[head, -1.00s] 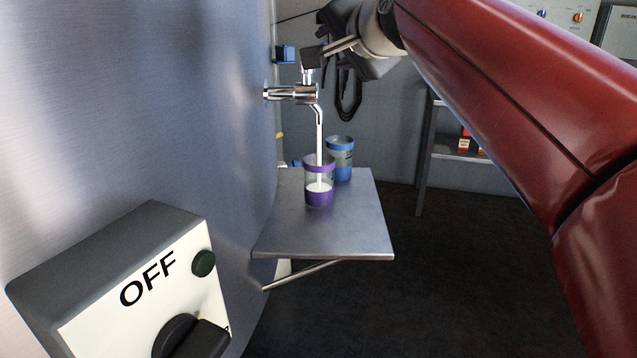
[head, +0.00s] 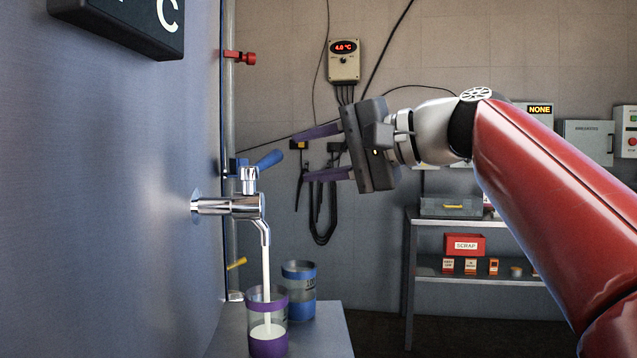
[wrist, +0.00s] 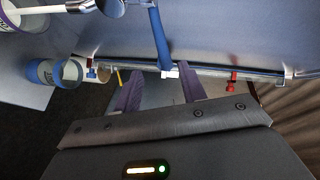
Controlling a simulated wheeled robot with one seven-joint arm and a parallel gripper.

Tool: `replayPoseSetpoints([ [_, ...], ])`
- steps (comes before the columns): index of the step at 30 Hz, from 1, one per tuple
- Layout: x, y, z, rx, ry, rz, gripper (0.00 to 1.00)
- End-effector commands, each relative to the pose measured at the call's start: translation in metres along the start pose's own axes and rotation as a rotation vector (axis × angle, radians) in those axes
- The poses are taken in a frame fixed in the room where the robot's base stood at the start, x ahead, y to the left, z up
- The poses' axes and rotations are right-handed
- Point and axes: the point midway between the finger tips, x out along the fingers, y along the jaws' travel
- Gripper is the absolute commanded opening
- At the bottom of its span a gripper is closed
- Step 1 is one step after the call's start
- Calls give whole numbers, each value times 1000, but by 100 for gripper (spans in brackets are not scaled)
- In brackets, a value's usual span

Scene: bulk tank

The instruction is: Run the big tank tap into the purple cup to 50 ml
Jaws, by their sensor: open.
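The chrome tank tap (head: 232,205) sticks out from the big steel tank (head: 110,190), its blue lever (head: 269,160) tilted up to the right. A white stream (head: 266,265) runs from its spout into the purple cup (head: 268,345). The cup is clear with purple bands and stands upright on the shelf (head: 335,335); white liquid shows in it, but I cannot read the level. My gripper (head: 318,153) is open and empty, right of the lever and apart from it. In the wrist view the blue lever (wrist: 160,38) lies beyond my fingers (wrist: 160,92).
A blue-banded cup (head: 300,290) stands just behind the purple cup. A red valve handle (head: 240,57) is higher on the pipe, and a yellow one (head: 237,264) lower. A wall display (head: 344,62) reads 4.0 °C. A rack (head: 480,270) with a SCRAP box stands at the right.

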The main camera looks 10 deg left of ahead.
Motion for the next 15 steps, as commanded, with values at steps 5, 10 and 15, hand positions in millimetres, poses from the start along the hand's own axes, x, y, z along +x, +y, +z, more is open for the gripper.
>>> replayPoseSetpoints([
  [5, 8, -6, 10, -13, -52, -35, 41],
  [10, 35, -8, 11, -12, -52, -34, 41],
  [15, 61, -8, 11, -10, -50, -33, 41],
])
